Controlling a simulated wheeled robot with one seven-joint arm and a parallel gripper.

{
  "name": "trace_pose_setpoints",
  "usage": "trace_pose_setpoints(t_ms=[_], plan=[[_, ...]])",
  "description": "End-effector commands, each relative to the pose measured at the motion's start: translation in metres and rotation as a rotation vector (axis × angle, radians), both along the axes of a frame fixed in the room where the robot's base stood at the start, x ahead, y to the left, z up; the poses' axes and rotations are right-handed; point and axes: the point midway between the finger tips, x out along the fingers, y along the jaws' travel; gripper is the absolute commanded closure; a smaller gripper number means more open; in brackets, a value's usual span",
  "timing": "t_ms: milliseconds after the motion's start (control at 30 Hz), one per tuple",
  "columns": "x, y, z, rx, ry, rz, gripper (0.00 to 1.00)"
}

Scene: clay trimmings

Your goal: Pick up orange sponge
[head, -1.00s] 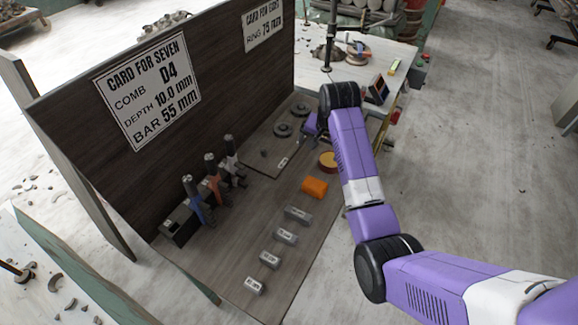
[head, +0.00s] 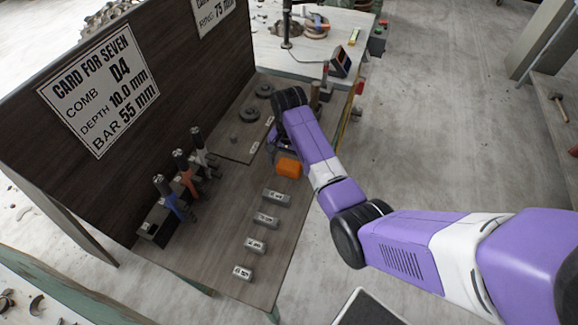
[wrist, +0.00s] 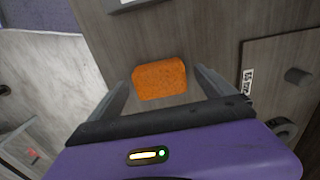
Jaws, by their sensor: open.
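The orange sponge (head: 289,168) lies on the dark wooden bench, just beyond a row of grey labelled blocks. In the wrist view the sponge (wrist: 159,79) sits ahead of my gripper (wrist: 160,82), in line with the gap between its two fingers. The fingers are apart, with nothing held between them. In the head view my purple arm reaches over the bench's right edge, and its end is close to the sponge; the fingers are mostly hidden behind the arm there.
Several grey labelled blocks (head: 265,218) stand in a row nearer the front. Tools with blue, orange and grey handles (head: 186,183) stand at the left. An upright board with a card (head: 98,90) backs the bench. Dark round discs (head: 249,113) lie farther back.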

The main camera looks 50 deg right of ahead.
Motion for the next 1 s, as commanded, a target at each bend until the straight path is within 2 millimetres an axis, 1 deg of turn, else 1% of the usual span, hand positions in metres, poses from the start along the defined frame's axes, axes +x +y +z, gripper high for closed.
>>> trace_pose_setpoints(t_ms=[100,300,333,467,500,567,600,667,1000], plan=[[-0.0005,0.0002,-0.0077,0.001,0.0,0.0,0.06],[-0.0002,0.0002,-0.0085,0.0,-0.001,0.0,0.06],[-0.0003,0.0001,-0.0085,0.0,-0.001,0.0,0.08],[-0.0001,0.0001,-0.0083,0.0,-0.001,0.0,0.34],[-0.0001,0.0001,-0.0082,0.0,-0.001,0.0,0.42],[-0.0001,0.0001,-0.0082,0.0,-0.001,0.0,0.53],[-0.0001,0.0001,-0.0081,0.0,-0.001,0.0,0.61],[-0.0001,0.0,-0.0081,0.0,-0.001,0.0,0.71],[0.0003,-0.0004,-0.0043,-0.001,-0.001,0.001,0.72]])
